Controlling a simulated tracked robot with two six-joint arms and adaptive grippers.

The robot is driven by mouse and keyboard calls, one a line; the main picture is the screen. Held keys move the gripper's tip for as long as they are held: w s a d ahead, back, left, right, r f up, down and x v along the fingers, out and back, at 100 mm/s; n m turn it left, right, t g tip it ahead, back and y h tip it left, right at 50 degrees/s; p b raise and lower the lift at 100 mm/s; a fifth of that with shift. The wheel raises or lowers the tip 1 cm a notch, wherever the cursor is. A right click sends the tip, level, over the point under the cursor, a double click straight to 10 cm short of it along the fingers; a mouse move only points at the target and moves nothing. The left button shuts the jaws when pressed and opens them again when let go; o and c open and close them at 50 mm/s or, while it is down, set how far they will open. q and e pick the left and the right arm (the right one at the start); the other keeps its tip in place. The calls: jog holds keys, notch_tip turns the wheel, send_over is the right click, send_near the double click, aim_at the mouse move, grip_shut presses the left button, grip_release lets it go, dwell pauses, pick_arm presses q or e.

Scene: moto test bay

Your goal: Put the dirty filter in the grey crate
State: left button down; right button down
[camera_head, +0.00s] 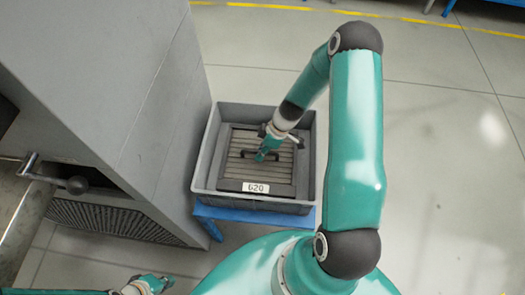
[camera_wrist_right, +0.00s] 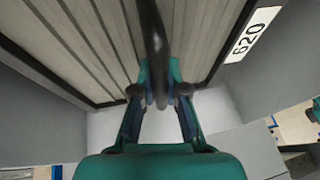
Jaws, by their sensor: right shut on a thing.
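The dirty filter (camera_head: 240,172) is a dark-framed panel with grey-brown slats, a black bar handle and a white label reading 620. It lies within the walls of the grey crate (camera_head: 206,160); I cannot tell whether it rests on the bottom. My right gripper (camera_head: 262,157) comes down from above and is shut on the filter's handle. In the right wrist view the handle (camera_wrist_right: 153,45) runs between the fingers, with the slats (camera_wrist_right: 95,50) behind it. My left gripper (camera_head: 163,284) is low at the bottom left, away from the crate; its opening is unclear.
The crate stands on a blue support (camera_head: 240,217). A big grey cabinet (camera_head: 130,90) stands close to its left, with a lever handle (camera_head: 60,180) on its side. The tiled floor (camera_head: 445,150) to the right is clear. A yellow line (camera_head: 410,20) crosses the back.

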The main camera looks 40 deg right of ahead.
jog(key=c, duration=1.2)
grip_release()
jog(key=v, duration=1.2)
